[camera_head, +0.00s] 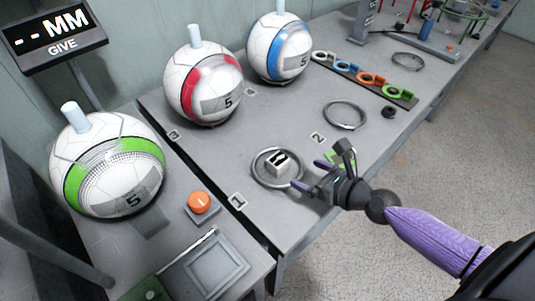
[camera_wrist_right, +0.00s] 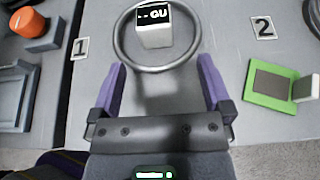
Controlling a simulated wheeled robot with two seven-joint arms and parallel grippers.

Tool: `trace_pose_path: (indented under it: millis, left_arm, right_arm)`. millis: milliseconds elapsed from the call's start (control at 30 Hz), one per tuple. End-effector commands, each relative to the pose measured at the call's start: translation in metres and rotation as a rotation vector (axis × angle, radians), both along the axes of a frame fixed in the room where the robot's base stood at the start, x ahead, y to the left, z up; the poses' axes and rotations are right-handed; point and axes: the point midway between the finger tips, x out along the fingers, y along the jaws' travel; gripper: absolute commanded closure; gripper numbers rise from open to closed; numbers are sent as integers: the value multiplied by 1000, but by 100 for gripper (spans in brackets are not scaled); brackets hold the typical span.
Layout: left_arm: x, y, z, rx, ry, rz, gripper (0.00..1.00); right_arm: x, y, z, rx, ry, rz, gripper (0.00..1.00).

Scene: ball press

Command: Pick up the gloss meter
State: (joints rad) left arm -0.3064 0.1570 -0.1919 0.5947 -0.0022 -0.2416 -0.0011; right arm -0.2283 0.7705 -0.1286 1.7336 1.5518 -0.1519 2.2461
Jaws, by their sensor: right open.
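The gloss meter (camera_head: 279,163) is a small pale block with a dark display on top, standing inside a grey ring (camera_head: 257,178) near label 1. In the right wrist view the gloss meter (camera_wrist_right: 153,30) shows "--GU" at the top, beyond the fingertips. My right gripper (camera_head: 312,175) has its purple fingers spread and pointing at the meter, just to its right. In the wrist view my right gripper (camera_wrist_right: 162,68) has nothing between its fingers. My left gripper is not in view.
A green-framed pad (camera_wrist_right: 272,85) lies right of the gripper. Labels 1 (camera_head: 238,201) and 2 (camera_head: 318,138) mark the table. Three balls, with green (camera_head: 110,170), red (camera_head: 203,85) and blue (camera_head: 279,50) bands, stand behind. An orange button (camera_head: 199,202) is at left.

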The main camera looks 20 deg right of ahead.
Motion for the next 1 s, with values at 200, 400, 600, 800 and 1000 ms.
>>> trace_pose_path:
  millis: [200, 400, 600, 800, 1000]
  left_arm:
    - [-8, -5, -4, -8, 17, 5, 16]
    - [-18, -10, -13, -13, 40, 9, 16]
    - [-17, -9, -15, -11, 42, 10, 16]
    - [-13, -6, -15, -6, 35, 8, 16]
    - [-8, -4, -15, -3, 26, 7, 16]
  right_arm:
    - [30, 12, -14, -1, -2, -1, 0]
    - [62, 29, -32, -3, -2, 0, 0]
    - [71, 32, -34, -4, 1, 2, 0]
    - [70, 32, -33, -4, 0, 2, 21]
    - [70, 32, -33, -4, 0, 2, 64]
